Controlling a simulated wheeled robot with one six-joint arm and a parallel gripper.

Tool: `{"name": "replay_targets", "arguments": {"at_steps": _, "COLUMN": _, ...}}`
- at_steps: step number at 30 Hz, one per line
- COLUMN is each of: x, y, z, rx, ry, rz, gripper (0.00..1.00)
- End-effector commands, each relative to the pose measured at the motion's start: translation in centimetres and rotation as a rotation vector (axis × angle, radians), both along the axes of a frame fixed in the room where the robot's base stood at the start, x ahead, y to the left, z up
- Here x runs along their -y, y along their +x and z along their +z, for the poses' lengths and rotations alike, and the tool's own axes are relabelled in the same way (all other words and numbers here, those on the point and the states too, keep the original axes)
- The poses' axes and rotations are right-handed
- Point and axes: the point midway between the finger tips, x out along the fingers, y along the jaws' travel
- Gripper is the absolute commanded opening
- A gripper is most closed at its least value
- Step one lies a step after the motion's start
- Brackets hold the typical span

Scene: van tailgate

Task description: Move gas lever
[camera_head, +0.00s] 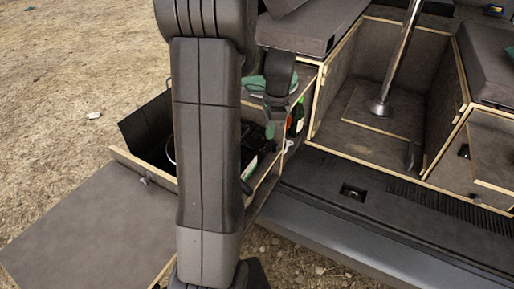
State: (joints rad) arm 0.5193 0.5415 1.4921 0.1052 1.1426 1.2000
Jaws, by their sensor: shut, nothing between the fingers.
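My gripper (270,130) points down over the right side of the pulled-out box (124,157) at the van's tailgate. It is shut and looks empty; its dark fingertips are small and blend into the dark contents. I cannot make out a gas lever in this view. My own arm stands in front of the middle of the box and hides much of its inside. A teal-green item (254,85) lies at the box's back, partly behind my arm and gripper. Whether my gripper touches anything cannot be told.
A green bottle with a red label (296,118) stands right of my gripper. A grey flap (85,232) extends at the front left. A metal pole (401,55) rises from the open compartment at right. The bumper (350,235) runs along the lower right. Dry ground lies open at left.

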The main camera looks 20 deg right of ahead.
Motion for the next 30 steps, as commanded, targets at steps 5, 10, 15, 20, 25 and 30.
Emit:
{"name": "replay_targets", "arguments": {"at_steps": 5, "x": 0.1, "y": 0.0, "z": 0.0, "rx": -0.001, "ry": -0.003, "rz": -0.003, "gripper": 0.00}}
{"name": "replay_targets", "arguments": {"at_steps": 10, "x": 0.0, "y": 0.0, "z": -0.1, "rx": -0.001, "ry": -0.002, "rz": -0.002, "gripper": 0.00}}
{"name": "replay_targets", "arguments": {"at_steps": 15, "x": 0.0, "y": 0.0, "z": -0.7, "rx": 0.000, "ry": -0.001, "rz": -0.002, "gripper": 0.00}}
{"name": "replay_targets", "arguments": {"at_steps": 20, "x": -0.1, "y": 0.0, "z": -2.2, "rx": 0.000, "ry": -0.001, "rz": -0.001, "gripper": 0.00}}
{"name": "replay_targets", "arguments": {"at_steps": 25, "x": -0.3, "y": 0.1, "z": -4.3, "rx": 0.000, "ry": -0.001, "rz": -0.001, "gripper": 0.00}}
{"name": "replay_targets", "arguments": {"at_steps": 30, "x": -0.5, "y": 0.1, "z": -6.2, "rx": 0.001, "ry": -0.001, "rz": -0.001, "gripper": 0.00}}
